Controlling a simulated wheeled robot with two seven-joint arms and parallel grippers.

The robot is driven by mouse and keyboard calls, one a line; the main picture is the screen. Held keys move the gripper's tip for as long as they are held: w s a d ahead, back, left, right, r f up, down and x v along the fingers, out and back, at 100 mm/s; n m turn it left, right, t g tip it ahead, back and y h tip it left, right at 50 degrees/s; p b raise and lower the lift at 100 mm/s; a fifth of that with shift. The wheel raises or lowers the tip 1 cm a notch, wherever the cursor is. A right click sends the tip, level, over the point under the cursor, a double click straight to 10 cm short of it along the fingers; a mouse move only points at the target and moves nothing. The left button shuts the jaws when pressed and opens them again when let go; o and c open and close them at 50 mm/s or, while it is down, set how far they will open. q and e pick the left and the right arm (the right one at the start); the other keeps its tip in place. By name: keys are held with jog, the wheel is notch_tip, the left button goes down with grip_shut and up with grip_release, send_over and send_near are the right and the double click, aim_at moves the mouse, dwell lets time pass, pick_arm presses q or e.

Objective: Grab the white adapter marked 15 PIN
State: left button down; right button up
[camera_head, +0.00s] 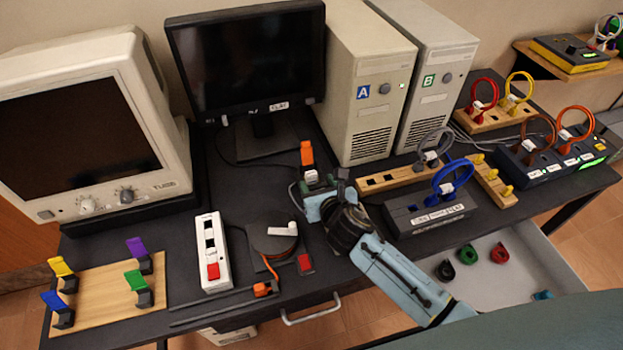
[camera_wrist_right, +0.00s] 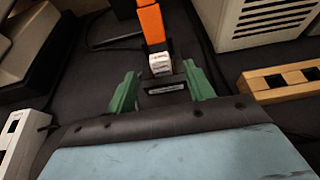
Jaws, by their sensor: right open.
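A small white adapter (camera_head: 311,177) sits below an upright orange piece (camera_head: 307,153) on the dark desk, in front of the monitor. In the right wrist view the white adapter (camera_wrist_right: 160,64) shows at the foot of the orange piece (camera_wrist_right: 151,22). Dark print shows on it, but I cannot read it. My right gripper (camera_head: 319,185) is open just in front of it. In the wrist view its green fingers (camera_wrist_right: 160,82) are spread either side of a dark labelled block (camera_wrist_right: 165,87), with the adapter just beyond. My left gripper is not in view.
A white power strip (camera_head: 211,252) and a dark round reel (camera_head: 274,238) lie left of my right arm. Computer towers (camera_head: 362,90) stand behind. A wooden socket block (camera_head: 392,179) and black box (camera_head: 428,212) stand to the right. An open drawer (camera_head: 520,277) is at front right.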

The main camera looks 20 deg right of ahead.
aim_at(312, 177)
jog(key=shift+b+x, duration=0.3)
jog(key=shift+x, duration=1.3)
jog(key=c, duration=1.1)
